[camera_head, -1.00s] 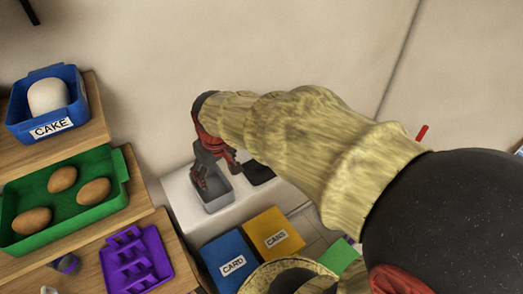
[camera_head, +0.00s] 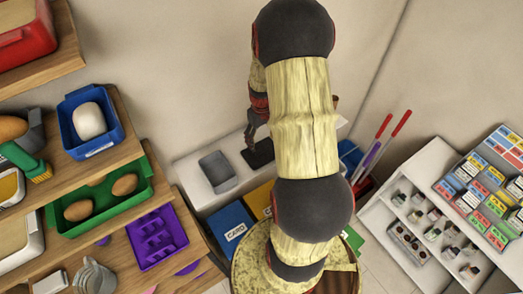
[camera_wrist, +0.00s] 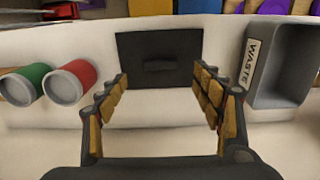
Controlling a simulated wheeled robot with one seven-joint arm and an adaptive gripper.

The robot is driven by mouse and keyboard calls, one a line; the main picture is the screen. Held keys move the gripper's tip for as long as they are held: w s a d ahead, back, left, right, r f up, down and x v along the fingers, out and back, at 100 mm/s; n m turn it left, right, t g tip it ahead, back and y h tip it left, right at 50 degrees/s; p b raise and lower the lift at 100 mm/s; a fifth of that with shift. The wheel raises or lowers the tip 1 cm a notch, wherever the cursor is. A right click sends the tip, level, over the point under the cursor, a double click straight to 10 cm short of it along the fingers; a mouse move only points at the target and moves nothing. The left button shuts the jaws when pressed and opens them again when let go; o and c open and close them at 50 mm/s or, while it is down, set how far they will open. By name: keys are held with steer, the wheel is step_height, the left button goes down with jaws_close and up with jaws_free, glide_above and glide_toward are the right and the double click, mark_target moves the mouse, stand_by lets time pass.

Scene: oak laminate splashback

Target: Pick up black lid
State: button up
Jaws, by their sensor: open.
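The black lid (camera_wrist: 160,52) is a flat dark square with a small raised handle bar (camera_wrist: 160,66) in its middle. It lies flat on a white surface in the wrist view, and part of it shows in the head view (camera_head: 258,154) beside my arm. My gripper (camera_wrist: 165,88) is open and empty, with its two padded fingers spread on either side of the lid's near part. In the head view my gripper (camera_head: 254,140) hangs over or close to the lid; the exact height is hard to tell.
A grey bin labelled WASTE (camera_wrist: 285,65) stands close on the lid's right in the wrist view. Red (camera_wrist: 70,82) and green (camera_wrist: 25,84) cylinders are on the left. Blue (camera_head: 231,226) and yellow (camera_head: 260,199) bins stand below the white ledge (camera_head: 190,177).

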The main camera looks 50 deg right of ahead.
mark_target(262, 149)
step_height(262, 149, down, 6)
steer(key=shift+p, duration=0.4)
steer(key=shift+c, duration=1.1)
steer(key=c, duration=0.8)
steer(key=shift+c, duration=0.4)
steer(key=shift+r, duration=0.1)
